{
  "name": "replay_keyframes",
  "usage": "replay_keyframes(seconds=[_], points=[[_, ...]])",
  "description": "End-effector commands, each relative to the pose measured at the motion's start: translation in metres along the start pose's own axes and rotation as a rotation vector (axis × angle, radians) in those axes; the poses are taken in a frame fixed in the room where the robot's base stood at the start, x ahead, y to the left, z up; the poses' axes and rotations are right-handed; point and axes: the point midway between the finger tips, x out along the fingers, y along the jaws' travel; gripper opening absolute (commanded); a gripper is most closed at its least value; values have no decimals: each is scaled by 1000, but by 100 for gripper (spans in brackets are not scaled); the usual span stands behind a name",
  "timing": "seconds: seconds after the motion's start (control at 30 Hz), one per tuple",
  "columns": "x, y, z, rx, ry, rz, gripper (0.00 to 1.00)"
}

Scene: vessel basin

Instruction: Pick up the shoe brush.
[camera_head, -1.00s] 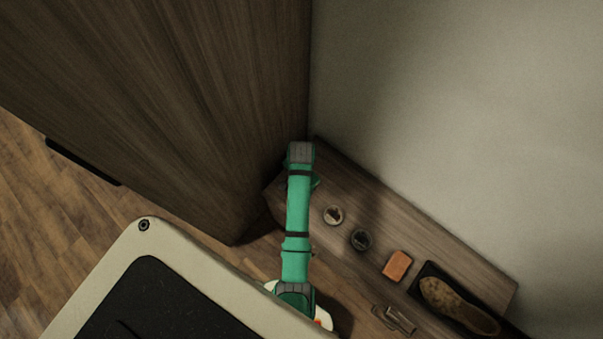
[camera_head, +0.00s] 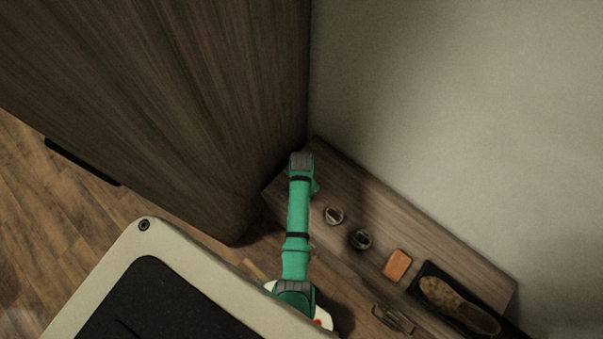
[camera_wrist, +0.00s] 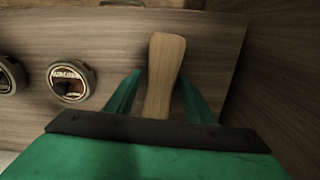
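In the wrist view a pale wooden handle (camera_wrist: 164,75), which looks like the shoe brush, lies on the wooden bench top. Its near end runs down behind the dark edge of my gripper, and no bristles show. My gripper (camera_wrist: 158,92) is open, with one green finger on each side of the handle. The fingers stand apart from the wood, and I cannot tell how far above the bench top they are. In the head view my green arm (camera_head: 298,208) hides the brush and the gripper's fingers.
Two round tins sit left of the handle, one of them a polish tin (camera_wrist: 72,80). On the bench (camera_head: 450,245) in the head view are an orange block (camera_head: 397,265) and a shoe (camera_head: 455,303) in a dark tray. A tall wooden cabinet (camera_head: 190,100) and a wall border the bench.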

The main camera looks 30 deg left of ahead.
Motion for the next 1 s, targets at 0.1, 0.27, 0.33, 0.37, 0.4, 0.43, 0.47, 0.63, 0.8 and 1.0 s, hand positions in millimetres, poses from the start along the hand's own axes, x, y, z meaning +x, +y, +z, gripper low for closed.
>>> replay_keyframes(seconds=[0.1,0.27,0.33,0.37,0.4,0.43,0.47,0.63,0.8,1.0], points=[[0,-1,0,-2,0,0,19],[0,-1,0,-2,0,0,8],[0,-1,0,-2,0,0,8],[0,-1,0,-1,0,0,8],[-1,-1,0,-1,0,0,8],[-1,0,0,-1,0,0,8],[-2,0,0,0,1,0,8],[-11,0,-1,0,2,-2,8],[-37,2,4,-1,2,-2,8],[-76,20,32,0,2,-2,8]])
